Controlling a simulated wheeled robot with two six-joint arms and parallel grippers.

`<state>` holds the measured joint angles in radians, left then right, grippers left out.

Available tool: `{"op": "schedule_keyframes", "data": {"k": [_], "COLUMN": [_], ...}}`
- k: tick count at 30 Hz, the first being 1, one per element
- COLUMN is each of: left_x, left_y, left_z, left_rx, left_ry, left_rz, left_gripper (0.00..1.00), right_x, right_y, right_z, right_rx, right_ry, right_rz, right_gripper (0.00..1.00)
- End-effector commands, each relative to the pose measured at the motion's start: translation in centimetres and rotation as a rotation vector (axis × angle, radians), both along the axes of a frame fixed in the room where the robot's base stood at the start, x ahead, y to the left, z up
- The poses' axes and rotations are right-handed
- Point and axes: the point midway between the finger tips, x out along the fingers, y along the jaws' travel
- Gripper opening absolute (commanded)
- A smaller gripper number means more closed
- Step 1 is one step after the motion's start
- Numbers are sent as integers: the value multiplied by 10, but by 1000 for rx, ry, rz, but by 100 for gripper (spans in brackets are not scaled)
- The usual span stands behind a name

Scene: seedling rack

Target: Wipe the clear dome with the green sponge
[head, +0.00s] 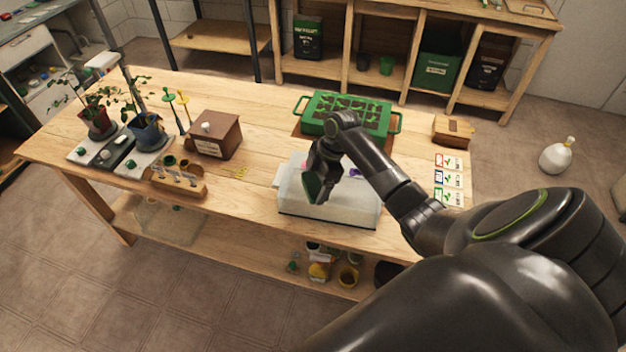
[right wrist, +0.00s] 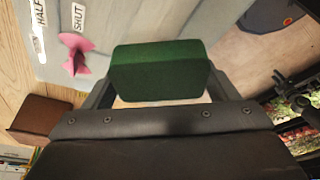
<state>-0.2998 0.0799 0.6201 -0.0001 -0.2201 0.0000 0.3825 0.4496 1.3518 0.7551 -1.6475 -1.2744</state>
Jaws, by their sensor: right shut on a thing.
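The clear dome (head: 345,208) looks like a pale, whitish translucent cover with a box shape. It sits on the front middle of the wooden table, partly hidden by my right arm. My right gripper (head: 316,183) is shut on the green sponge (right wrist: 160,70), which shows between both fingers in the right wrist view. A pink knob (right wrist: 76,52) beside labels "HALF" and "SHUT" shows in the right wrist view. My left gripper is not in view.
A green seedling tray (head: 300,122) stands behind the dome. A brown box (head: 228,140), a wooden rack with tubes (head: 180,188) and potted plants (head: 146,128) are to the left. Cards (head: 449,178) and a small wooden box (head: 453,130) lie right. Bare tabletop shows left of the dome.

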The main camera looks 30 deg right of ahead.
Motion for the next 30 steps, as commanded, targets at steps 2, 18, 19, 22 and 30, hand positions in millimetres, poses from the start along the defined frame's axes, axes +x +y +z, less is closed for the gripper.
{"op": "schedule_keyframes", "data": {"k": [2,18,19,22,30], "left_x": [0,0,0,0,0], "left_y": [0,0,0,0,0], "left_z": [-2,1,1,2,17], "left_rx": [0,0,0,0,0], "left_ry": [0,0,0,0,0], "left_rz": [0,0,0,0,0], "left_gripper": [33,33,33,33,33], "right_x": [5,26,26,24,9], "right_y": [6,26,26,24,9], "right_z": [-2,5,5,4,5], "right_rx": [3,3,3,3,2], "right_ry": [-3,-3,-3,-3,-2], "right_rz": [-2,-2,-2,-2,-2], "right_gripper": [47,47,47,47,47]}}
